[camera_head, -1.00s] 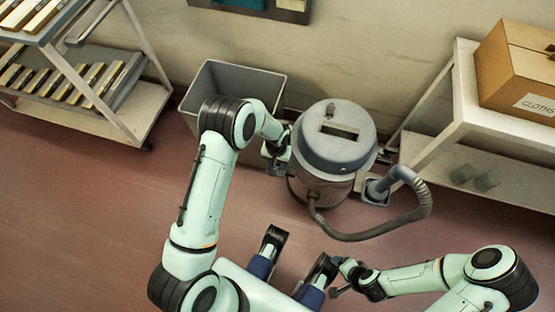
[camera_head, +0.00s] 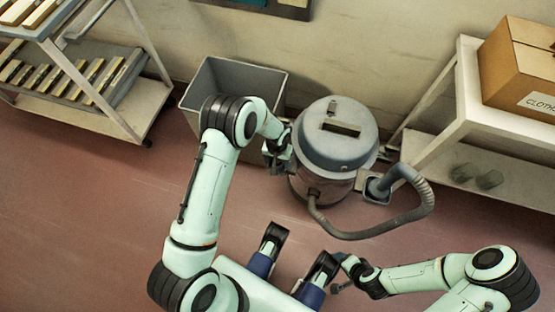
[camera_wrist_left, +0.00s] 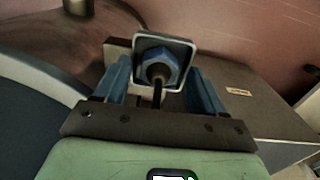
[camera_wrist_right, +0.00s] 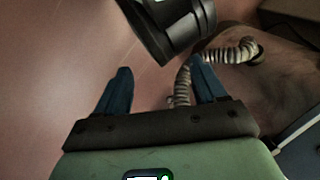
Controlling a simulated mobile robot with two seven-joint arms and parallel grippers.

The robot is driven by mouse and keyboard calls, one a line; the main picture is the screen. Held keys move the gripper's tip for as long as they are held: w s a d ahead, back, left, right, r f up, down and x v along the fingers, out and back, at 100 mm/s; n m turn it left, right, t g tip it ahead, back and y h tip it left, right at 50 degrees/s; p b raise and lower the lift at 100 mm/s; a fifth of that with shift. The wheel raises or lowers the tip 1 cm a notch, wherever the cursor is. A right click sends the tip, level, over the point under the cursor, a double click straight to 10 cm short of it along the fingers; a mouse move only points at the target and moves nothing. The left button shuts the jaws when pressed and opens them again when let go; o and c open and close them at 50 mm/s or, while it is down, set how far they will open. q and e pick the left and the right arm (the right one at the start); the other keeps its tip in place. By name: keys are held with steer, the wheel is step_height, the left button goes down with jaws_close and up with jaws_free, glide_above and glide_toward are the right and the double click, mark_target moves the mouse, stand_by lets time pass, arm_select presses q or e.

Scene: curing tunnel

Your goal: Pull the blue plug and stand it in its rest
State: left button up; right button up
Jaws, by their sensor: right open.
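The blue plug (camera_wrist_left: 155,61) shows in the left wrist view as a six-sided blue body with a dark cable end, set inside a square grey frame (camera_wrist_left: 184,46). My left gripper (camera_wrist_left: 158,75) has a finger on each side of it; whether they touch it is unclear. In the head view my left gripper (camera_head: 278,150) is at the left side of the grey canister vacuum (camera_head: 340,145), and the plug is too small to make out there. My right gripper (camera_wrist_right: 160,75) is open and empty over the floor. I cannot make out the rest for certain.
A grey bin (camera_head: 230,72) stands behind my left forearm. The vacuum's hose (camera_head: 425,205) curves to its right into a square holder (camera_head: 376,189). A shelf (camera_head: 465,110) with a cardboard box (camera_head: 520,65) is at right, a rack (camera_head: 125,105) at left. Floor is clear at left.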

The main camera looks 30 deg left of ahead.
arm_select(q)
step_height(320, 180, up, 13)
steer(key=p, duration=0.3)
steer(key=shift+r, duration=0.2)
arm_select(e)
steer(key=s+a+r+g, duration=0.1)
steer(key=s+a+r, duration=0.1)
steer(key=s+r, duration=0.1)
steer(key=shift+s+r+g+y, duration=0.3)
steer(key=shift+s+y, duration=0.1)
steer(key=shift+s, duration=0.4)
arm_select(q)
steer(key=shift+a, duration=0.1)
arm_select(e)
steer(key=shift+a, duration=0.1)
